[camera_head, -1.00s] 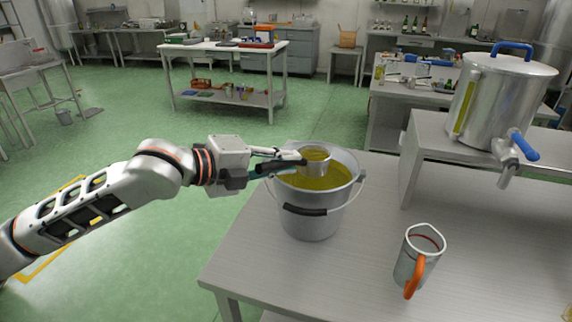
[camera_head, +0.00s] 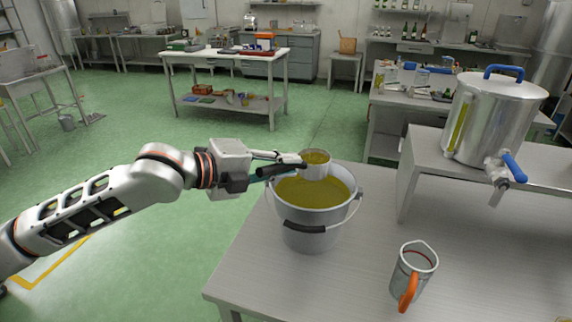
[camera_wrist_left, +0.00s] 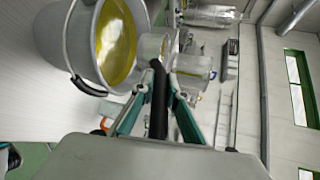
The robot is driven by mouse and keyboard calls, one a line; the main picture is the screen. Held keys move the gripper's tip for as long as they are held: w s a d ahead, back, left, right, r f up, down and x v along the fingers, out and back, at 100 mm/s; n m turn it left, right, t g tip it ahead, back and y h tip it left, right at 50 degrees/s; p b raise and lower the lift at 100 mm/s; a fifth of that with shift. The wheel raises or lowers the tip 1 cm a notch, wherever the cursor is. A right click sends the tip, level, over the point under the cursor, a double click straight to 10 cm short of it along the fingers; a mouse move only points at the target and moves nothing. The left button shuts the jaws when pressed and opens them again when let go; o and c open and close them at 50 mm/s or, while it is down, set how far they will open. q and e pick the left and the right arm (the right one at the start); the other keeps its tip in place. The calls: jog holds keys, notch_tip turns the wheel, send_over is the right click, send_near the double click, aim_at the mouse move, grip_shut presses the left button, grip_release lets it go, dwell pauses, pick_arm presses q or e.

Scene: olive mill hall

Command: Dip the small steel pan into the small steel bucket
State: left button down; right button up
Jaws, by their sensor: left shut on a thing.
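The small steel pan (camera_head: 316,171) is above the back part of the small steel bucket (camera_head: 311,232). Yellow-green liquid shows inside the pan, and similar liquid fills much of the bucket. My left gripper (camera_head: 286,166) comes in from the left, shut on the pan's black handle. In the left wrist view, the gripper (camera_wrist_left: 161,76) grips this handle, with the pan (camera_wrist_left: 152,47) beyond the fingertips and the bucket (camera_wrist_left: 54,45) at upper left. The pan looks roughly level and clear of the liquid. My right gripper is not in view.
The bucket stands on a grey table (camera_head: 270,283) near its left edge. A steel jug with an orange handle (camera_head: 414,272) stands at front right. A large steel vessel with a blue-handled tap (camera_head: 492,118) stands on a raised shelf. Table space between bucket and jug is free.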

pick_arm(q)
jog(key=shift+r+p, duration=0.7)
jog(key=shift+r, duration=0.7)
jog(key=shift+r, duration=0.1)
dwell(0.4)
